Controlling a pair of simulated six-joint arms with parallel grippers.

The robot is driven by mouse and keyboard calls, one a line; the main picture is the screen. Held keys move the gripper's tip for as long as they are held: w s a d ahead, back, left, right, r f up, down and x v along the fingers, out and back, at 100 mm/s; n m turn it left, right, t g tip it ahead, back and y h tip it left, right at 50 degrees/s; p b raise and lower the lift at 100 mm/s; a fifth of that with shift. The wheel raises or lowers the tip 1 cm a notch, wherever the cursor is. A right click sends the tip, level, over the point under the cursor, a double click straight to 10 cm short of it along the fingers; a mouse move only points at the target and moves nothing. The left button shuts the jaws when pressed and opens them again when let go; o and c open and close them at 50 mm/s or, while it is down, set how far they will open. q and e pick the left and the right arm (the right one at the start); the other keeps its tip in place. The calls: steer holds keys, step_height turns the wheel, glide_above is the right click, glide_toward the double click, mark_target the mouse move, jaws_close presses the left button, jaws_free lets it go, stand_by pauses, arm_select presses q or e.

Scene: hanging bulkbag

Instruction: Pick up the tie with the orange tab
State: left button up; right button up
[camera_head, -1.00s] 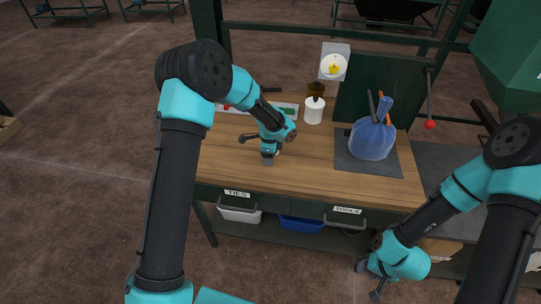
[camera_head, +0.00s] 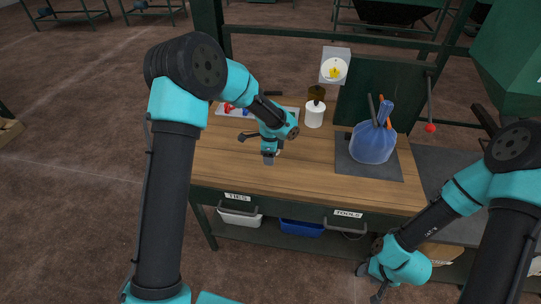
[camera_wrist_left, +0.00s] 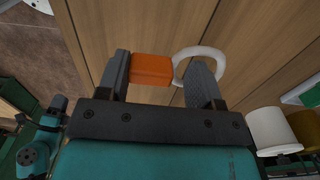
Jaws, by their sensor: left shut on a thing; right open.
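The tie has an orange tab (camera_wrist_left: 152,70) and a white loop (camera_wrist_left: 206,58), both seen in the left wrist view. My left gripper (camera_wrist_left: 160,64) is shut on the tie. The orange tab sits between its fingers, and the white loop curves past the right finger. In the head view my left gripper (camera_head: 268,158) is low over the front left of the wooden bench; the tie cannot be made out there. My right gripper (camera_head: 370,284) is open and empty, below and in front of the bench at the lower right.
A white container (camera_head: 314,116) stands at the back, beside a tray (camera_head: 290,110) partly hidden by my left arm. The bench's front middle is clear.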

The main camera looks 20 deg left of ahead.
arm_select(q)
steer(key=s+d, duration=0.2)
steer(key=s, duration=0.5)
steer(key=s+d+r, duration=0.1)
steer(key=s+d, duration=0.1)
steer(key=s, duration=0.5)
steer(key=shift+r, duration=0.25)
steer(key=shift+d, duration=0.1)
